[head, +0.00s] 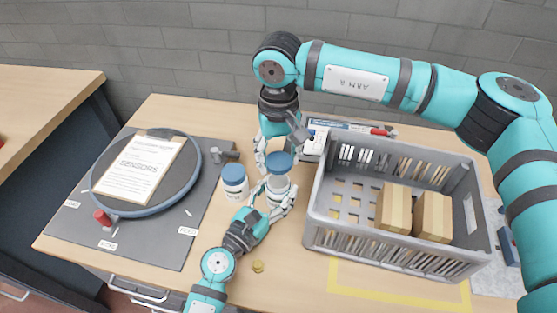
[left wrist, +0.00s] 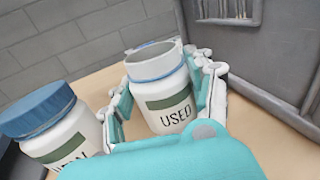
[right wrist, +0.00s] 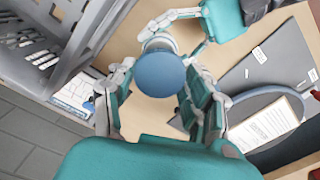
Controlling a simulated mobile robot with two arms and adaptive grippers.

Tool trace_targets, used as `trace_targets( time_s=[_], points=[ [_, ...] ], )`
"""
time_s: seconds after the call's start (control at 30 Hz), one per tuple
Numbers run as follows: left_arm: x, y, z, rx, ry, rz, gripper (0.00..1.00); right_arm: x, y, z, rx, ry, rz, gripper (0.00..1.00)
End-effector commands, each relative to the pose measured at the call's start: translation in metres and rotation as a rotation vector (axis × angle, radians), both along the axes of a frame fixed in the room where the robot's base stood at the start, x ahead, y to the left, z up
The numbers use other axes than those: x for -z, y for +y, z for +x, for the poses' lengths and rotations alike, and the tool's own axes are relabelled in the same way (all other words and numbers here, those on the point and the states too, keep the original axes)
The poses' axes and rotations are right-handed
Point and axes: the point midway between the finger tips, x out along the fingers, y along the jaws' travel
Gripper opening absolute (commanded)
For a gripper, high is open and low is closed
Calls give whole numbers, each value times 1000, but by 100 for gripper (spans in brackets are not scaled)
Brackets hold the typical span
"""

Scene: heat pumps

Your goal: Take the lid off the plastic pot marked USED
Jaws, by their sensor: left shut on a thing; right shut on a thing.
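The white plastic pot marked USED (left wrist: 170,112) stands upright on the bench; it also shows in the head view (head: 279,194). My left gripper (head: 268,197) is shut around its body from the near side. In the left wrist view its top shows a pale rim with a blue band beneath, and no lid on it. The blue lid (head: 279,164) is above the pot, apart from it. My right gripper (right wrist: 153,85) is shut on this lid (right wrist: 160,74) from above, fingers on both sides.
A second white pot with a blue lid (head: 234,181) stands close left of it. A grey crate (head: 312,215) with cardboard boxes is close right. A small brass piece (head: 257,266) lies in front.

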Motion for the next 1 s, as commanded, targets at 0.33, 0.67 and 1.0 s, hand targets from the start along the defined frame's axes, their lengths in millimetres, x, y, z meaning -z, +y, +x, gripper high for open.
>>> trace_targets(
  time_s=[0.33,0.67,1.0],
  points=[
    [0,0,0,0,1,1,82,0,0,0,0,0,0,13],
    [1,3,-5,0,1,1,82,1,0,0,0,0,0,13],
    [2,38,-62,2,3,4,82,1,0,0,0,-1,0,13]
  ],
)
